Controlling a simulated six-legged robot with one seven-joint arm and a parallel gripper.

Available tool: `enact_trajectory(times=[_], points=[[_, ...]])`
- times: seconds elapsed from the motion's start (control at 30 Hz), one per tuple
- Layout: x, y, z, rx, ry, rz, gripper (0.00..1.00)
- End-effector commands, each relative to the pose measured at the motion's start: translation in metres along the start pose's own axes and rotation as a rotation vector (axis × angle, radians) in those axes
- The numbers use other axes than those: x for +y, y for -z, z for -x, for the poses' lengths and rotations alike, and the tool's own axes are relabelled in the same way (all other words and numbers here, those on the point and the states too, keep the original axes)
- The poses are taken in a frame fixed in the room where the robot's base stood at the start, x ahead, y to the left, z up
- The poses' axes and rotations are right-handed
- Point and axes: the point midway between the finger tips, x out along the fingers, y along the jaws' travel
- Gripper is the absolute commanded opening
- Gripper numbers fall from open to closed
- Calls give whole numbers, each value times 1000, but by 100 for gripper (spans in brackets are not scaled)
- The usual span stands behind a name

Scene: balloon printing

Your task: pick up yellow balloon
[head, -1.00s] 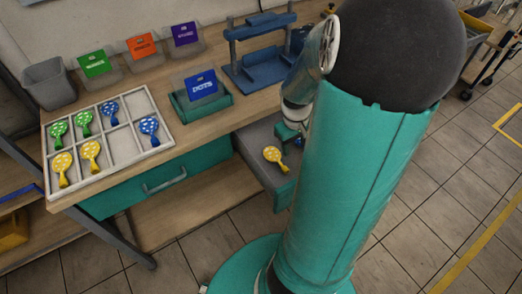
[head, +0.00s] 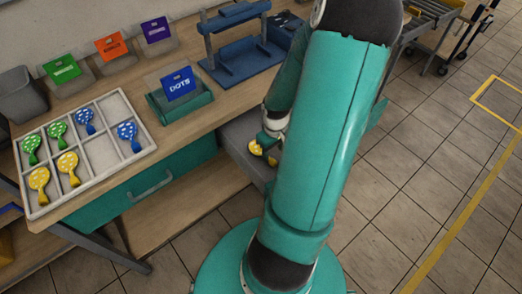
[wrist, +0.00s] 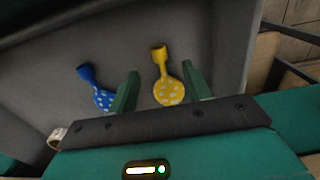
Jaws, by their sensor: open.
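A yellow balloon with white dots (wrist: 169,90) lies in a grey drawer (wrist: 220,45). In the wrist view it is between the two green fingers of my gripper (wrist: 160,90), closer to the right finger. My gripper is open, and I cannot tell its height above the drawer floor. In the head view the balloon (head: 256,149) shows partly beside my gripper (head: 267,137). A blue dotted balloon (wrist: 103,97) lies in the same drawer, just outside the left finger. Two more yellow balloons (head: 68,166) lie in the white compartment tray (head: 97,162) on the table.
The tray also holds green balloons (head: 57,132) and blue balloons (head: 128,131). A teal holder with a DOTS card (head: 180,86) and a blue press (head: 240,50) stand on the table. The drawer walls are close around my gripper. Open tiled floor lies to the right.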

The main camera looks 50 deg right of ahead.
Motion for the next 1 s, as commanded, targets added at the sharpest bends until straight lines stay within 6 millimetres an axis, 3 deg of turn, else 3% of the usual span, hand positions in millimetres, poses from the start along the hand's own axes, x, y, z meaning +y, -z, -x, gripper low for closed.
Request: enact_trajectory(times=[0.27,0.53,0.83,1.0], points=[[-1,2,-22,-1,1,4,49],[0,4,-59,-1,1,7,49],[1,4,-65,1,-1,5,49],[1,4,-64,1,-1,5,18]])
